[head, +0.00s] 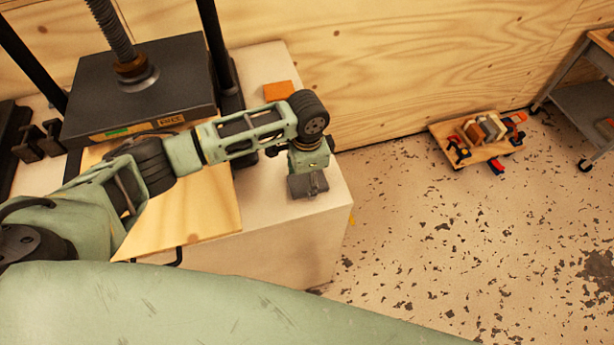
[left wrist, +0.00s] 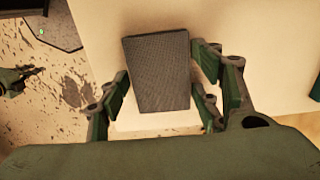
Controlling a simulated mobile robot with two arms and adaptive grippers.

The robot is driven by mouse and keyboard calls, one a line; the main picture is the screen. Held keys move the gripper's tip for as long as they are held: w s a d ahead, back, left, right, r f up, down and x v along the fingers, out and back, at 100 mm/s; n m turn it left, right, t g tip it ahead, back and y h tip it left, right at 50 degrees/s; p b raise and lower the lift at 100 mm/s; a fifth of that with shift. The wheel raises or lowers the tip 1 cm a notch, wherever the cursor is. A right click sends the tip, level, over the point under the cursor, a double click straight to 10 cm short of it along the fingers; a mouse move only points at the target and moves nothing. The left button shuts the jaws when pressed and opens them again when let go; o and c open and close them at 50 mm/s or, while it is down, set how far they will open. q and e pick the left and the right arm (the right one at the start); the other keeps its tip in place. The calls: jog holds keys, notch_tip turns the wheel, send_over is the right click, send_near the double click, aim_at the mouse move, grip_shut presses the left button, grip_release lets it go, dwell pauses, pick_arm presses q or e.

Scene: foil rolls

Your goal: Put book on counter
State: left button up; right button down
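The book (head: 308,186) is a small dark grey block near the right front corner of the pale counter (head: 285,222). In the left wrist view the book (left wrist: 158,72) shows its textured dark face over the counter (left wrist: 240,30). My left gripper (head: 309,172) points down over the book. Its fingers (left wrist: 160,88) are spread wide to either side of the book, with small gaps visible beside it. Whether the book rests flat on the counter or sits slightly above it is hard to tell. My right gripper is not in view.
A black press (head: 140,85) stands on the counter, with a wooden board (head: 205,205) in front. An orange block (head: 278,91) lies near the back wall. A wooden dolly with items (head: 480,138) and a grey cart (head: 590,105) stand on the speckled floor at right.

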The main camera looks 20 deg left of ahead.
aim_at(307, 182)
pick_arm(q)
jog(key=shift+o, duration=0.9)
notch_tip(307, 182, up, 12)
jog(key=b, duration=0.2)
jog(key=shift+r, duration=0.15)
